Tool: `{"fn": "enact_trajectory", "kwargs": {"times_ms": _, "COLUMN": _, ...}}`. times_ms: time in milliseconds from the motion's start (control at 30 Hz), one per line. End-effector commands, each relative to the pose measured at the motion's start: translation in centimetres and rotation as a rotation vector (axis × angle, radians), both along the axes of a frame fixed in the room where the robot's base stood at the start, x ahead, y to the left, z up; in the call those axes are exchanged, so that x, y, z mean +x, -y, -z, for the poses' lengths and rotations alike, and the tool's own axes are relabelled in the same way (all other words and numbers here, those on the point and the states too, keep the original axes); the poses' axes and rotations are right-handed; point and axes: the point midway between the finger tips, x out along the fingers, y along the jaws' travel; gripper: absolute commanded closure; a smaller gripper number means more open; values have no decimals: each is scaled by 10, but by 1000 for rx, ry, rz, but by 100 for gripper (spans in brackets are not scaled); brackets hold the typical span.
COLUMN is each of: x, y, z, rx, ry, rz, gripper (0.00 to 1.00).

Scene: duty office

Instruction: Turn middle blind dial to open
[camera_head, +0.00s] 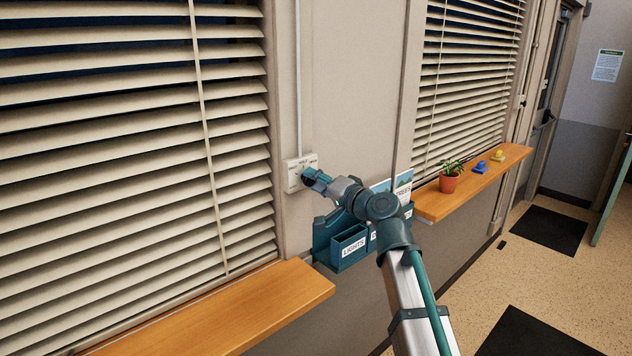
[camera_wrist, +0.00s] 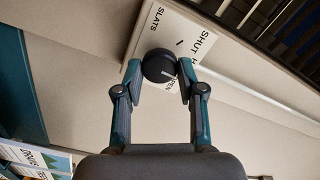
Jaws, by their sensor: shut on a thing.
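A dark round dial (camera_wrist: 157,66) sits on a white label plate (camera_wrist: 168,30) on the wall. In the wrist view the plate reads SLATS, SHUT and, partly hidden, OPEN; a short white line shows on the dial face. The head view shows the same plate (camera_head: 292,178) between two blinds, with the dial mostly hidden by my gripper (camera_head: 308,177). My gripper (camera_wrist: 157,80) is shut on the dial, one finger on each side. The left blind (camera_head: 130,150) has pale tilted slats with dark gaps near its top; the right blind (camera_head: 470,80) also has tilted slats.
A wooden sill (camera_head: 220,315) juts out below the left blind. The right shelf (camera_head: 490,185) holds a potted plant (camera_head: 450,180) and small blue and yellow objects. Open floor lies to the right.

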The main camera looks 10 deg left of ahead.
Motion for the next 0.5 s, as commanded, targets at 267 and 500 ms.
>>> {"fn": "enact_trajectory", "kwargs": {"times_ms": 267, "x": 0, "y": 0, "z": 0, "rx": 152, "ry": -216, "rz": 0, "gripper": 96}}
{"fn": "enact_trajectory", "kwargs": {"times_ms": 500, "x": 0, "y": 0, "z": 0, "rx": 286, "ry": -402, "rz": 0, "gripper": 96}}
